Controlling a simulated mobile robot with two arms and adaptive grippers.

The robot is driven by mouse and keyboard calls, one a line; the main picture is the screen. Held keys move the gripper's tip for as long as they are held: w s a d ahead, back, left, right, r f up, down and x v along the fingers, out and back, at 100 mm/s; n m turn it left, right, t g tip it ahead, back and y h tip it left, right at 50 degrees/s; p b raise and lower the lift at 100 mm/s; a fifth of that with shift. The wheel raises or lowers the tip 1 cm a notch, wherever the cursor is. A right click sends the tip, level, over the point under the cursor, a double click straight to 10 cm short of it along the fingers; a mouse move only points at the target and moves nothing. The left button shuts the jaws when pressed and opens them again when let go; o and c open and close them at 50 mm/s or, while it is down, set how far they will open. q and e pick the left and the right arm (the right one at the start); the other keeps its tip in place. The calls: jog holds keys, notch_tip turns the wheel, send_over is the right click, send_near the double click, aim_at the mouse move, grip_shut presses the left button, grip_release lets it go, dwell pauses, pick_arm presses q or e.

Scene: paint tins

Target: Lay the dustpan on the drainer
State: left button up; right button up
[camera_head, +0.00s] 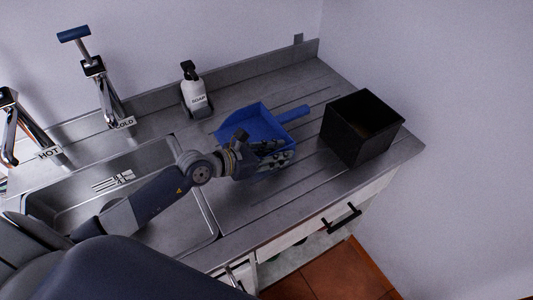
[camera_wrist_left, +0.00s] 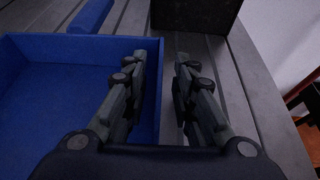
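The blue dustpan (camera_head: 247,122) appears to lie on the ribbed grey drainer (camera_head: 300,185), right of the sink, with its handle (camera_head: 294,114) pointing right. My left gripper (camera_head: 275,156) is at the pan's near right side and hides part of it. In the left wrist view, the gripper's two fingers (camera_wrist_left: 163,85) are apart, one on each side of the dustpan's side wall (camera_wrist_left: 152,85). Gaps show between the wall and at least the right finger. The dustpan's tray (camera_wrist_left: 65,105) looks empty where it shows. My right gripper is in neither view.
A black open box (camera_head: 352,140) stands right of the dustpan, near the counter's right end. A soap bottle (camera_head: 194,92) stands behind. The sink (camera_head: 75,185), with hot (camera_head: 20,125) and cold (camera_head: 103,85) taps, is to the left. The drainer's front strip is clear.

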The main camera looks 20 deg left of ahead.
pick_arm(q)
jog(key=b+v, duration=0.1)
jog(key=v, duration=0.9)
jog(key=shift+s+a+b, duration=0.2)
jog(key=shift+b, duration=0.2)
jog(key=shift+v, duration=0.75)
